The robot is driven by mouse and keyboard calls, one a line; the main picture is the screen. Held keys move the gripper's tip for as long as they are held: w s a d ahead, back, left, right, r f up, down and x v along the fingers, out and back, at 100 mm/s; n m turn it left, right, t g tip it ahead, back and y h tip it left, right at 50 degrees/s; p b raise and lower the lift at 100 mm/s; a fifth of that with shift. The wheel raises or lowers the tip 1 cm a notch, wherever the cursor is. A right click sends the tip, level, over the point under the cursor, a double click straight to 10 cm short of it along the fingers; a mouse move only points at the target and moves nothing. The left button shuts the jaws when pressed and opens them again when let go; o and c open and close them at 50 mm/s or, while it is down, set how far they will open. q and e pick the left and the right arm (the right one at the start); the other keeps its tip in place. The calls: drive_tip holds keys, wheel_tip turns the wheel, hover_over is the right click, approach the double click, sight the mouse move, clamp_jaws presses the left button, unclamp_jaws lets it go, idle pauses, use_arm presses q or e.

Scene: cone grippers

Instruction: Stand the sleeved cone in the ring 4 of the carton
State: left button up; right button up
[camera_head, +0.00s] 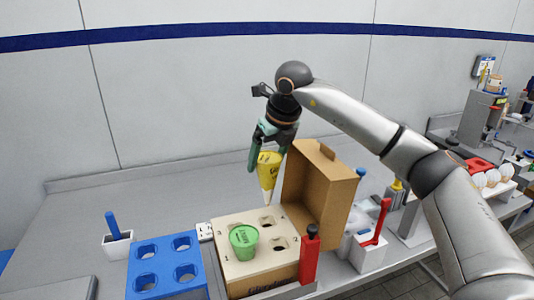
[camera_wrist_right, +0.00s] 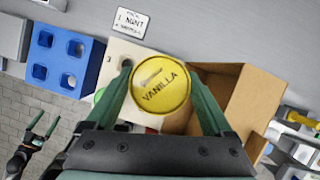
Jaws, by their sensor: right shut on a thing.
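My right gripper (camera_head: 268,165) is shut on the yellow sleeved cone (camera_head: 268,168), whose lid reads VANILLA in the right wrist view (camera_wrist_right: 160,84). The cone hangs point down, its tip just above the back of the carton (camera_head: 262,276). The carton's back right ring (camera_head: 267,221) and front right ring (camera_head: 280,244) look empty; I cannot read a 4. A green cone (camera_head: 243,238) stands in the front left ring, by the figure 1. The ring by the figure 3 (camera_wrist_right: 125,62) looks empty. My left gripper (camera_wrist_right: 44,125) shows open and empty in the right wrist view.
The carton's brown lid (camera_head: 328,195) stands open on the right, close to the held cone. A blue block with holes (camera_head: 165,287) is left of the carton. A red-handled device (camera_head: 372,250) stands to the right.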

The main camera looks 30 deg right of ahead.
sight(266, 204)
drive_tip(key=shift+s+a+f+b, duration=0.1)
drive_tip(key=shift+f+b, duration=0.85)
drive_tip(key=shift+f, duration=0.05)
wheel_tip(266, 204, down, 3)
drive_tip(key=shift+r+b, duration=0.2)
drive_tip(key=shift+b, duration=0.85)
wheel_tip(266, 204, down, 4)
drive_tip(key=shift+r+b, duration=0.1)
drive_tip(key=shift+b, duration=1.15)
drive_tip(key=shift+f, duration=0.25)
drive_tip(key=shift+f+b, duration=1)
drive_tip(key=shift+f, duration=0.6)
